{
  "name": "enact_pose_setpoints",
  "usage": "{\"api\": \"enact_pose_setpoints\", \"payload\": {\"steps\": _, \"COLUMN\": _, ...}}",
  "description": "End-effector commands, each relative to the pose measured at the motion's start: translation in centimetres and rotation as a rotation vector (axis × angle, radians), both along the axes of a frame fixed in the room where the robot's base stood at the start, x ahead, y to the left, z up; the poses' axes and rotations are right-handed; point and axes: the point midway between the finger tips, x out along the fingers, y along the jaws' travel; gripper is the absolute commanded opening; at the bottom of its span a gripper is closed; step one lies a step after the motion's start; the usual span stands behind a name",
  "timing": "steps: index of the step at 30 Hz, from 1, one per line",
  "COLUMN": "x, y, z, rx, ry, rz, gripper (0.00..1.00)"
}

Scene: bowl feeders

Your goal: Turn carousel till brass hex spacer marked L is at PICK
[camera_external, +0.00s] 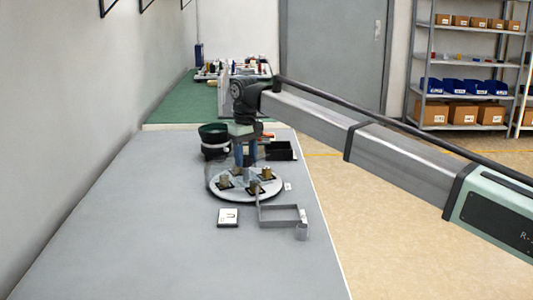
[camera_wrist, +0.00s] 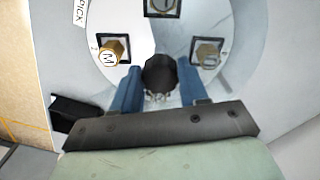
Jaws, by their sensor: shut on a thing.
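The carousel is a round pale disc (camera_external: 213,185) on the grey table; its face also shows in the wrist view (camera_wrist: 135,18). It carries brass hex spacers in black square nests. In the wrist view one spacer marked M (camera_wrist: 110,52) sits at left, one that looks marked S (camera_wrist: 207,56) at right, and one at the top edge (camera_wrist: 161,6) is cut off, its letter unclear. The white PICK label (camera_wrist: 82,11) is beside the disc at upper left, between the M and top nests. My gripper (camera_wrist: 160,90), with blue fingers, is shut on the dark central knob (camera_wrist: 160,73).
A white marked plate (camera_external: 228,217) lies at front left. A dark bowl feeder (camera_external: 213,140) and a black bin (camera_external: 280,151) are behind. The front table is clear.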

Motion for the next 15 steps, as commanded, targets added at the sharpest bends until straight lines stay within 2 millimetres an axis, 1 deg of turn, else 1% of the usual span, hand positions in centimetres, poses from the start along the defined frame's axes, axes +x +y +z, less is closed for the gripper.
{"api": "enact_pose_setpoints", "payload": {"steps": 15, "x": 0.04, "y": -0.04, "z": 0.04, "rx": 0.000, "ry": 0.000, "rz": 0.258, "gripper": 0.00}}
